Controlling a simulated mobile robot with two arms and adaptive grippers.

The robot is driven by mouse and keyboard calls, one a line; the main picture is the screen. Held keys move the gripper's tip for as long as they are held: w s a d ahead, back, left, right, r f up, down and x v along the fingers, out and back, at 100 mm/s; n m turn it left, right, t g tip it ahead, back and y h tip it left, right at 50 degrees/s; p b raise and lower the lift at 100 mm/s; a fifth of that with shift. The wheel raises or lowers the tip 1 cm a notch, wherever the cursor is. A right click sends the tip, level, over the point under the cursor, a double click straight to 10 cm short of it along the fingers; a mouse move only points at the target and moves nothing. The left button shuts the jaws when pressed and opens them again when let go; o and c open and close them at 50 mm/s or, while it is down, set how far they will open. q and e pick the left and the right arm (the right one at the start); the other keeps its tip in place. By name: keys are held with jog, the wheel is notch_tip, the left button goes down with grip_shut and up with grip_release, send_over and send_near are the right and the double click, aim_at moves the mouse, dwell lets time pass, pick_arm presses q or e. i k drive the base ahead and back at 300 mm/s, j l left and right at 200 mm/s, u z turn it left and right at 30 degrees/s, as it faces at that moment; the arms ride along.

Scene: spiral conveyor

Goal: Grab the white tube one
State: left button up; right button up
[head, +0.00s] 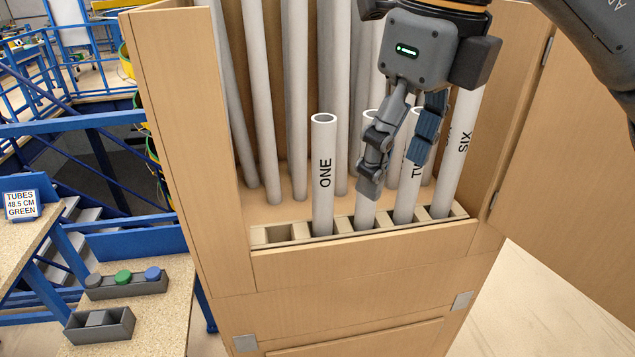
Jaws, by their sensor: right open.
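The white tube one (323,200) stands upright in a slot of the wooden rack (276,234), its black label "ONE" facing me and its open top clear. My right gripper (396,168) is to the right of it, pointing down with its fingers spread, and does not touch it. The gripper's fingers are in front of two other short white tubes: one with its label hidden (364,212), and one whose label starts "TW" (404,204). My left gripper is out of view.
A taller white tube labelled "SIX" (458,150) stands at the rack's right end. Several long white tubes (297,110) lean behind. The cabinet's wooden side wall (185,120) and open door (570,190) flank the space.

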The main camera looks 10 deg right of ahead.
aim_at(323, 125)
jog(key=i, duration=0.95)
